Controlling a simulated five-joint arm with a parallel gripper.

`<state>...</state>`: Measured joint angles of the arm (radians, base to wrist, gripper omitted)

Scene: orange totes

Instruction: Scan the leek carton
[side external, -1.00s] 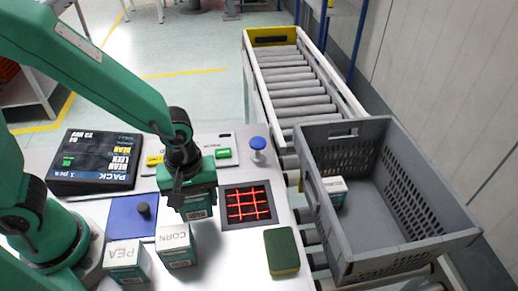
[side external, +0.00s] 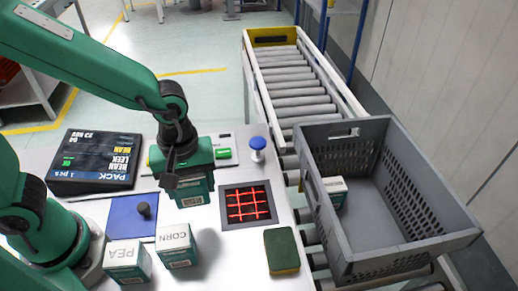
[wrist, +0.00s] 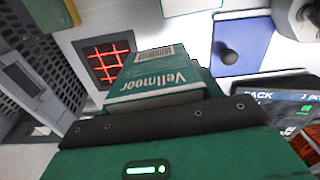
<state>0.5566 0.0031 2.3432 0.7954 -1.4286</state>
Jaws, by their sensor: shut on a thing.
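My gripper (side external: 188,182) is shut on a green and white carton (side external: 195,195), held above the white table to the left of the scanner. The carton's barcode shows on its side, and "Vellmoor" reads on it in the wrist view (wrist: 165,78); its product name is hidden, so I cannot confirm that it is leek. The scanner (side external: 248,204), a dark square with a red line grid, lies just to the right of the carton; it also shows in the wrist view (wrist: 105,60). The carton appears apart from it.
A corn carton (side external: 176,246) and a pea carton (side external: 127,261) stand at the front. A grey tote (side external: 385,255) with one carton (side external: 335,191) stands right, on rollers. A green sponge (side external: 283,250), blue knob (side external: 257,144), blue pad (side external: 125,222) and pack screen (side external: 95,160) are nearby.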

